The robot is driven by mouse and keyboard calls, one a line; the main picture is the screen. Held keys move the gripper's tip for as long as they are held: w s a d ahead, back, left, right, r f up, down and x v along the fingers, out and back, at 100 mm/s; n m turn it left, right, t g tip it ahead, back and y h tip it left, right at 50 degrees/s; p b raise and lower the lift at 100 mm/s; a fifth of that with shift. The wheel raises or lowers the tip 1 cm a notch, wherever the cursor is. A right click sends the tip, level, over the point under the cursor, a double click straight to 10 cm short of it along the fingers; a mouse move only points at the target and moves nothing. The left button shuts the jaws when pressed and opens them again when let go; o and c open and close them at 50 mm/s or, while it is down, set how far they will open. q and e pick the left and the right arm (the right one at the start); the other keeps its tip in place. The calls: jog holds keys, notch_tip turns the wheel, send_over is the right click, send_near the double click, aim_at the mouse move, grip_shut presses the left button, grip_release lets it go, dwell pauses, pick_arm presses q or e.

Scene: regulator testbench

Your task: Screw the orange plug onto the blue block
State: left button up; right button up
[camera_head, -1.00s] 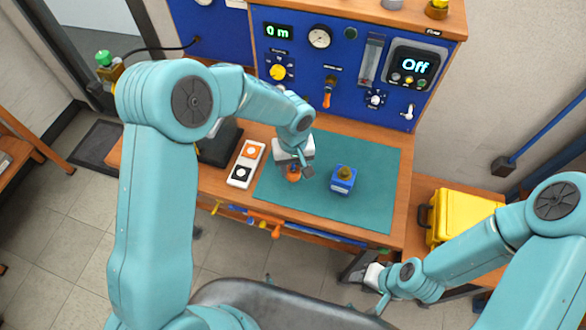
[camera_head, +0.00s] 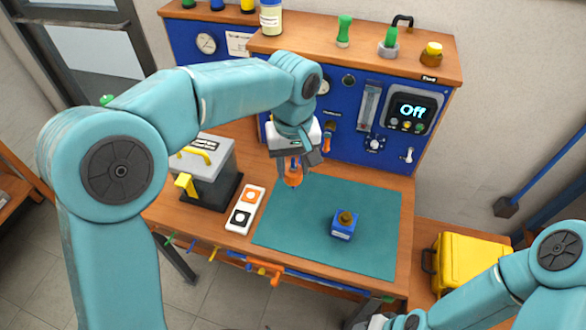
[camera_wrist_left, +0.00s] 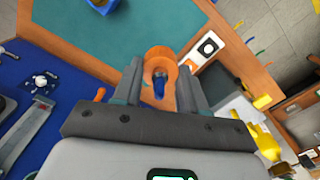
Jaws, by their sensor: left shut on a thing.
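The blue block (camera_head: 343,228) stands on the green mat (camera_head: 300,240), with a dark brass fitting (camera_head: 346,217) on top. Part of the block shows at the top edge of the left wrist view (camera_wrist_left: 101,6). My left gripper (camera_head: 293,166) is shut on the orange plug (camera_head: 293,178) and holds it above the mat's back left corner, apart from the block and to its left. In the left wrist view the plug (camera_wrist_left: 157,56) sits between the two fingers, with a blue part in its middle. My right gripper is mostly cut off at the bottom edge; its fingers are hidden.
A white holder (camera_head: 245,209) with an orange and a black spot lies left of the mat. A grey box (camera_head: 205,165) with yellow parts stands behind it. The blue panel (camera_head: 345,130) rises at the back. The mat right of the block is clear.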

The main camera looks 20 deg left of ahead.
pick_arm(q)
jog(key=shift+w+d+f+m, duration=0.15)
jog(key=shift+w+m, duration=0.15)
jog(key=shift+m, duration=0.3)
jog(key=shift+f+m, duration=0.3)
jog(key=shift+m, duration=0.4)
jog(key=m+p, duration=0.1)
jog(key=a+m+p, duration=0.1)
jog(key=p, duration=0.1)
jog(key=m+p, duration=0.1)
jog(key=p, duration=0.1)
jog(key=shift+s+a+r, duration=0.25)
jog(key=shift+a+r, duration=0.05)
jog(key=shift+a, duration=0.05)
jog(key=s+a+r+p, duration=0.2)
jog(key=a+p, duration=0.3)
jog(key=p, duration=0.1)
jog(key=shift+s+r, duration=0.2)
jog(key=shift+s, duration=0.15)
